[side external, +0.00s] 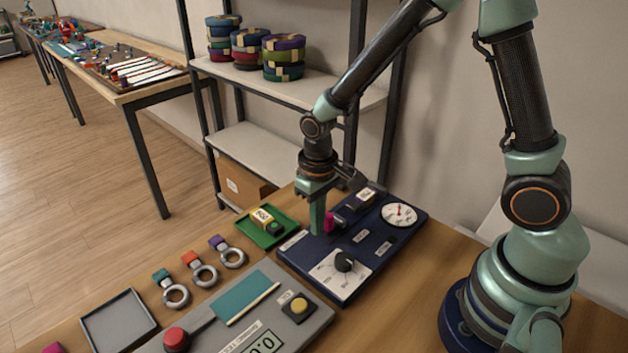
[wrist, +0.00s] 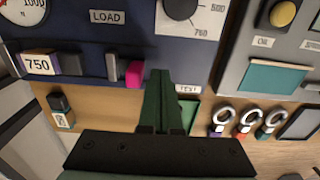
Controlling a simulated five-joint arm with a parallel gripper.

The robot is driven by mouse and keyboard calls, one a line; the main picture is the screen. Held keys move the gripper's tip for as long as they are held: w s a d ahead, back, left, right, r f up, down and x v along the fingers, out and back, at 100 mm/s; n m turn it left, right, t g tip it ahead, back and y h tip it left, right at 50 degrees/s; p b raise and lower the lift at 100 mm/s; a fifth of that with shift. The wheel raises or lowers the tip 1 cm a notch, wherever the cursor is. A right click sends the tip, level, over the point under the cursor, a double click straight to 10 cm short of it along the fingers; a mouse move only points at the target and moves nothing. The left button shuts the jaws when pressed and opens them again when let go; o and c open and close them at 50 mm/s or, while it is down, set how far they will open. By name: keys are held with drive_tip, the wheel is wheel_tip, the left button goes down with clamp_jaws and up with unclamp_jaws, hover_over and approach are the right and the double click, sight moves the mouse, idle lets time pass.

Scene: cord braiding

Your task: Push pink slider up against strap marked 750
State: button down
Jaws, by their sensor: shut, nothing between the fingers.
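The pink slider (side external: 328,223) sits on a dark rail on the blue panel (side external: 306,262); it also shows in the wrist view (wrist: 134,73). A grey metal piece (wrist: 112,66) stands just left of it there. The strap marked 750 (wrist: 37,64) is at the rail's far left end in the wrist view, with a clear gap to the slider. In the side view its pale label (side external: 366,195) is partly behind my arm. My gripper (wrist: 160,76) is shut and empty, just right of the slider in the wrist view. I cannot tell whether they touch.
The panel also carries a dial gauge (side external: 399,213) and a black knob (side external: 345,262). A green tray (side external: 264,232) lies beside the panel. Several ringed tags (side external: 204,273) and a grey console (side external: 285,320) with a red button lie at the front.

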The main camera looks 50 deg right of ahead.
drive_tip(key=shift+d, duration=2.85)
drive_tip(key=shift+a, duration=0.1)
drive_tip(key=shift+a+r, duration=0.1)
drive_tip(key=shift+a, duration=0.45)
wheel_tip(320, 180, up, 11)
drive_tip(key=s+d+r+t, duration=0.1)
drive_tip(key=s+r+t, duration=0.4)
drive_tip(key=r, duration=0.4)
drive_tip(key=shift+s+t, duration=0.3)
drive_tip(key=shift+s, duration=0.45)
